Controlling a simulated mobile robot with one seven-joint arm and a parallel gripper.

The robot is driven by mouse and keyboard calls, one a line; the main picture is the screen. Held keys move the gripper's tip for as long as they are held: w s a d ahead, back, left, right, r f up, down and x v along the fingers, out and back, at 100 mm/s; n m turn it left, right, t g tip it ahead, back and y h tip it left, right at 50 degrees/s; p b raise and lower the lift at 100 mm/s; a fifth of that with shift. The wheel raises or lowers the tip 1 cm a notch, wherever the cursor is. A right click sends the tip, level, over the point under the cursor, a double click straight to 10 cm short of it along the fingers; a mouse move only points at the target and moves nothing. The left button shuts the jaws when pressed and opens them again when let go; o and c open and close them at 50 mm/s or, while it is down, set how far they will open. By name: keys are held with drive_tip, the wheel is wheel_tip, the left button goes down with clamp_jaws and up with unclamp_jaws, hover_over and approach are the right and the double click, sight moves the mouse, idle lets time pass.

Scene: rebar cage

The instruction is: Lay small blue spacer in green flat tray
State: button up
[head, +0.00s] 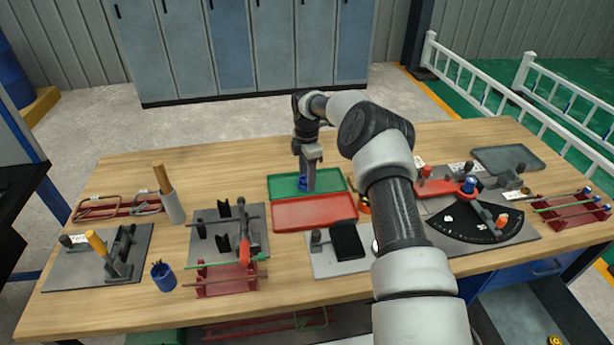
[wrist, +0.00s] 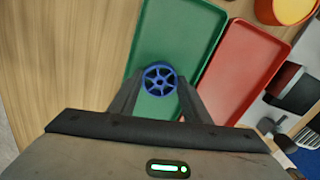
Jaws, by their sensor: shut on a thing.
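The small blue spacer (wrist: 159,79) is a spoked wheel shape held between the fingertips of my gripper (wrist: 158,90). My gripper (head: 308,183) is shut on it, directly over the green flat tray (wrist: 183,35). In the head view the green tray (head: 284,186) lies at the middle of the table, and the spacer (head: 302,183) shows as a bit of blue at the fingertips. I cannot tell whether the spacer touches the tray floor. The green tray holds nothing else that I can see.
A red flat tray (head: 314,213) lies right beside the green one, nearer the front. Racks and a grey plate (head: 230,230) stand left of the trays. The tabletop behind the green tray (head: 240,160) is clear.

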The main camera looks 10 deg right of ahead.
drive_tip(key=o, duration=1)
